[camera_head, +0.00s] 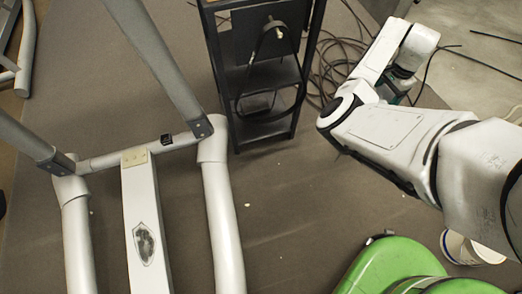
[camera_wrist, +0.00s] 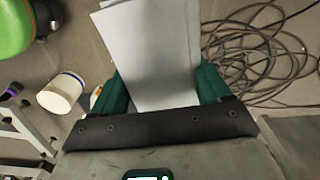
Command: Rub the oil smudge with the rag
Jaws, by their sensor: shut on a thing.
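The oil smudge (camera_head: 145,243) is a dark patch inside a shield-shaped outline on the light grey beam (camera_head: 138,195) at lower left in the head view. The rag (camera_wrist: 152,45) is a white, folded sheet in the wrist view. My gripper (camera_wrist: 160,88) has green fingers on either side of the rag and is shut on it. In the head view, my arm is at upper right, far from the smudge; the gripper is mostly hidden behind the arm, and I cannot make out the rag there.
A black shelf rack (camera_head: 262,80) stands between the tubular frame (camera_head: 222,225) and my arm. Loose cables (camera_head: 340,58) lie on the floor behind it. A green rounded object (camera_head: 395,265) and a white tub (camera_head: 468,250) are at lower right. Floor between frame and green object is clear.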

